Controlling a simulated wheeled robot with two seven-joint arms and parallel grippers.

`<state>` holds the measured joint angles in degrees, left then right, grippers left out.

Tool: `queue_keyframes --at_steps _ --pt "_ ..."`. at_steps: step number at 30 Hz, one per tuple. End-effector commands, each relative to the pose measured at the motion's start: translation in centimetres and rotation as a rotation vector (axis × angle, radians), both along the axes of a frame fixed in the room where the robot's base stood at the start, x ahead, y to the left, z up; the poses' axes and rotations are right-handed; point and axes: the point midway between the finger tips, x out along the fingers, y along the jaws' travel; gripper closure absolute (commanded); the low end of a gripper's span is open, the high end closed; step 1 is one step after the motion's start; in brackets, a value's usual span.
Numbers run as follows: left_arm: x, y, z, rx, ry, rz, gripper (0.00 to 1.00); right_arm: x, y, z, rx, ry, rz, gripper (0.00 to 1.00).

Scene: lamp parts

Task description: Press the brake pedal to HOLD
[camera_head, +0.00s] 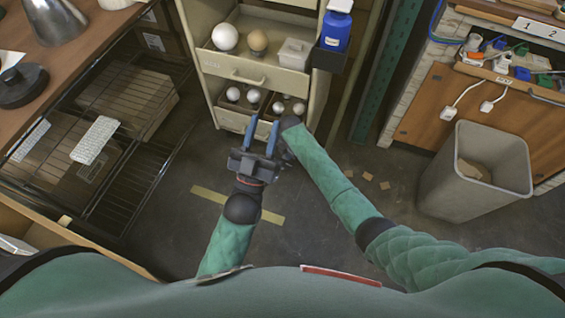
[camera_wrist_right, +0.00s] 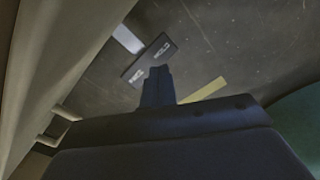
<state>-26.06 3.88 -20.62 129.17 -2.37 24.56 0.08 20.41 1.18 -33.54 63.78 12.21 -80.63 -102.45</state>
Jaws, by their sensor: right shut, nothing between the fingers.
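The brake pedal (camera_wrist_right: 142,63) is a dark plate with two small white labels, seen in the right wrist view low near the floor. The labels are too small to read. My right gripper (camera_wrist_right: 157,70) is shut and empty; its fingertips overlap the pedal's near edge in the picture. I cannot tell whether they touch it. In the head view the right arm reaches down beside the cabinet, and its fingers and the pedal are hidden. My left gripper (camera_head: 262,131) is open and empty, in front of the cabinet's lower drawer.
The cream drawer cabinet (camera_head: 212,88) holds pale balls in open drawers; a blue bottle (camera_head: 336,30) hangs at its side. A dark wire rack (camera_head: 150,160) stands left, a grey bin (camera_head: 450,150) right. Yellow tape (camera_head: 210,195) marks the open floor.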

Motion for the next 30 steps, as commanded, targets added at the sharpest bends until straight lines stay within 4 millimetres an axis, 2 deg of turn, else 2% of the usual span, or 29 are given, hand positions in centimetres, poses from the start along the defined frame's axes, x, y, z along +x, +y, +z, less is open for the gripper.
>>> queue_keyframes --at_steps 30 --pt "1.5 -0.7 -6.5 0.052 0.213 -0.013 0.64 0.0 0.0 0.6 0.0 0.0 0.0 1.0"
